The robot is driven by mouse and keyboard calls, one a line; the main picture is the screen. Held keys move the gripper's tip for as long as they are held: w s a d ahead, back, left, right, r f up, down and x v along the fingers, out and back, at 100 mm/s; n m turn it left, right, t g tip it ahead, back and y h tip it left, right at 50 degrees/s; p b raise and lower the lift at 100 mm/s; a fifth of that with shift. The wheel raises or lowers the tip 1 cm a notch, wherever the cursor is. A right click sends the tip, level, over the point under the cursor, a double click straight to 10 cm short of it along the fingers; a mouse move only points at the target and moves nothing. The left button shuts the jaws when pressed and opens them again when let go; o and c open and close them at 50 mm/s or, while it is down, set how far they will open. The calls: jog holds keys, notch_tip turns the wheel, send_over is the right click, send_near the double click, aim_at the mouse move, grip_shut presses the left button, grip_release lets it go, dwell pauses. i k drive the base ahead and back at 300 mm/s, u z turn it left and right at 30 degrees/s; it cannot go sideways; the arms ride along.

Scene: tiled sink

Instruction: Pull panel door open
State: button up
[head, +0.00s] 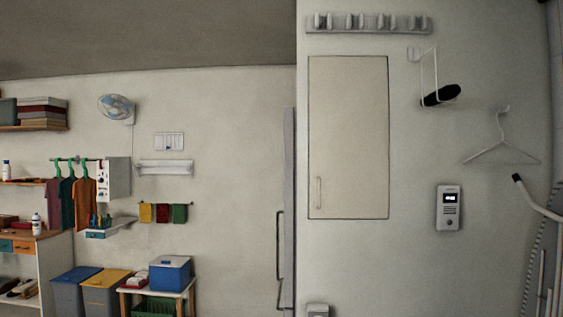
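The panel door (348,130) is a pale, tall rectangle set in the wall in the right half of the head view. A dark outline runs around it, and it looks closed and flush with the wall. A slim vertical handle (319,192) is on its lower left side. My gripper does not show in this view, so its place relative to the door cannot be seen.
A hook rail (367,30) is above the door. A wire holder with a black item (440,95), a white hanger (502,150) and an intercom (448,208) are to its right.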

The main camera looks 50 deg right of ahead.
aim_at(350, 96)
jog(key=z, duration=1.75)
jog(key=k, duration=0.45)
jog(key=u, duration=1.15)
jog(key=i, duration=0.75)
jog(key=z, duration=0.85)
jog(key=i, duration=0.65)
jog(key=z, duration=0.65)
